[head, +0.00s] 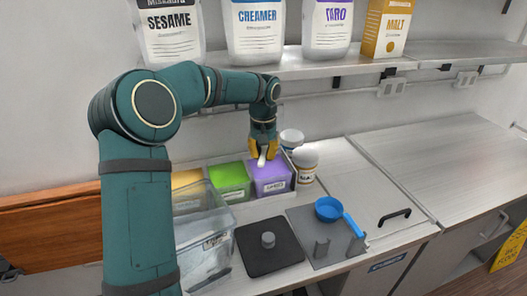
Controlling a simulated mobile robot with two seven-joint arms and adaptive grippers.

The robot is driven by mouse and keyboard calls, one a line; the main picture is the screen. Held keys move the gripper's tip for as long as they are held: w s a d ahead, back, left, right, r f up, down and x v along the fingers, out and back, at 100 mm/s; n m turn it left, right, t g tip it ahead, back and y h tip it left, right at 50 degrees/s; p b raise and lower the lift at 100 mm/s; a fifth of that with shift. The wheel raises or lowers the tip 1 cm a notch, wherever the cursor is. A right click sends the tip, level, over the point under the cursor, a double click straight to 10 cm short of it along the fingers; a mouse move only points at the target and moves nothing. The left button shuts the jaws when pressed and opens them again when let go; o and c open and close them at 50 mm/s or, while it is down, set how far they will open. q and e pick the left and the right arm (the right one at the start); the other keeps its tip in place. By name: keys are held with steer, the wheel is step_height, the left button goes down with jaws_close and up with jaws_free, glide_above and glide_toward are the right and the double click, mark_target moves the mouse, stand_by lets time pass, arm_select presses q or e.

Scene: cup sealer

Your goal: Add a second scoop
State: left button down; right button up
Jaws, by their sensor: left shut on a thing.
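My left gripper (263,147), with yellow fingers, is shut on a small white scoop (262,160) just above the purple container (273,186). The scoop's bowl is too small and hidden to tell whether it holds powder. The purple container stands at the right end of a row, with a green container (230,182) and a yellow container (187,181) to its left. A blue round cup with a handle (328,209) sits on a grey stand at right. My right gripper is not in view.
A clear bin (205,245) stands at front left, beside a black pad (268,254) with a grey knob. Two white-lidded jars (305,165) stand right of the purple container. Bags and a box (385,28) line the shelf above. The steel counter at right (440,150) is clear.

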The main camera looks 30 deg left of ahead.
arm_select(q)
step_height(320, 180, down, 3)
steer(key=shift+r+b, duration=0.15)
steer(key=shift+b, duration=0.75)
step_height(320, 180, down, 7)
steer(key=b, duration=0.3)
steer(key=shift+r+b, duration=0.15)
steer(key=shift+b, duration=0.25)
steer(key=shift+f, duration=0.2)
stand_by(0.6)
steer(key=shift+r+p, duration=3.45)
steer(key=shift+r, duration=1.05)
